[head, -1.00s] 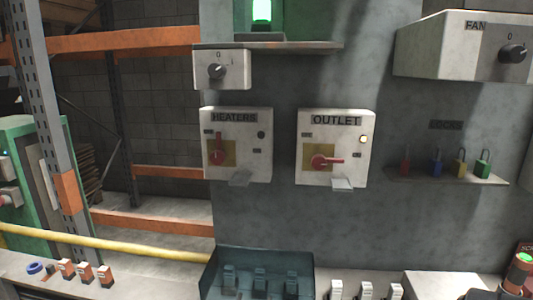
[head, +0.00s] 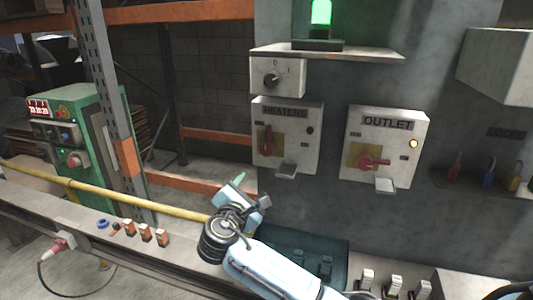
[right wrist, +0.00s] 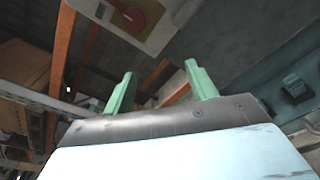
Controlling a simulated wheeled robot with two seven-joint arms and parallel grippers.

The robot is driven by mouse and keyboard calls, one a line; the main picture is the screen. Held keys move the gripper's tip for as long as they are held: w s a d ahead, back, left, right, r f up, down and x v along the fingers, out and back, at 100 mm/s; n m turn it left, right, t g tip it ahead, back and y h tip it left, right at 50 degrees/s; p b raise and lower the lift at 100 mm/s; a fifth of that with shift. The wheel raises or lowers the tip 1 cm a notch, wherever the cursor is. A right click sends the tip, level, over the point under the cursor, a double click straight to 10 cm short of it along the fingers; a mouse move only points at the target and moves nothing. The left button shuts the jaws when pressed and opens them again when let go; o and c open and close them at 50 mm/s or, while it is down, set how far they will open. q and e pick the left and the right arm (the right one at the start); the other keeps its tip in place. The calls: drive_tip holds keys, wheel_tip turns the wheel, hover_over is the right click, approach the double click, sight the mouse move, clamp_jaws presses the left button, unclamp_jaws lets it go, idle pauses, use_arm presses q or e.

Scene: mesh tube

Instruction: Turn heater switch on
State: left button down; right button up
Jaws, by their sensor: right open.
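The heater switch is a red handle (head: 267,144) on a yellow plate, on a white box labelled HEATERS (head: 304,150). The handle stands upright, and the small round lamp on the box is dark. In the right wrist view a red handle on a yellow plate (right wrist: 130,16), apparently the same switch, is cut off by the top edge. My right gripper (head: 240,184) is below and slightly left of the box, apart from it. Its green fingers (right wrist: 160,88) are spread with nothing between them. My left gripper is not in view.
An OUTLET box (head: 387,145) with a sideways red handle and a lit yellow lamp is to the right. A dial box (head: 277,76) sits above the heaters box. A dark teal bin (head: 335,248) is below. A yellow rail (head: 110,191) runs at left.

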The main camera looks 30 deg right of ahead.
drive_tip(key=h, duration=0.1)
approach(265, 152)
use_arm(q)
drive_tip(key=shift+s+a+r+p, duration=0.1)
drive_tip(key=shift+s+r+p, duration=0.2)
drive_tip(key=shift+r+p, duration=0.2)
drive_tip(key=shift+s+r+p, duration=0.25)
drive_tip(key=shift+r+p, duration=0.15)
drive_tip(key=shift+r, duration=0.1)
use_arm(e)
drive_tip(key=x, duration=1.1)
drive_tip(key=shift+d+r, duration=0.1)
drive_tip(key=c, duration=1)
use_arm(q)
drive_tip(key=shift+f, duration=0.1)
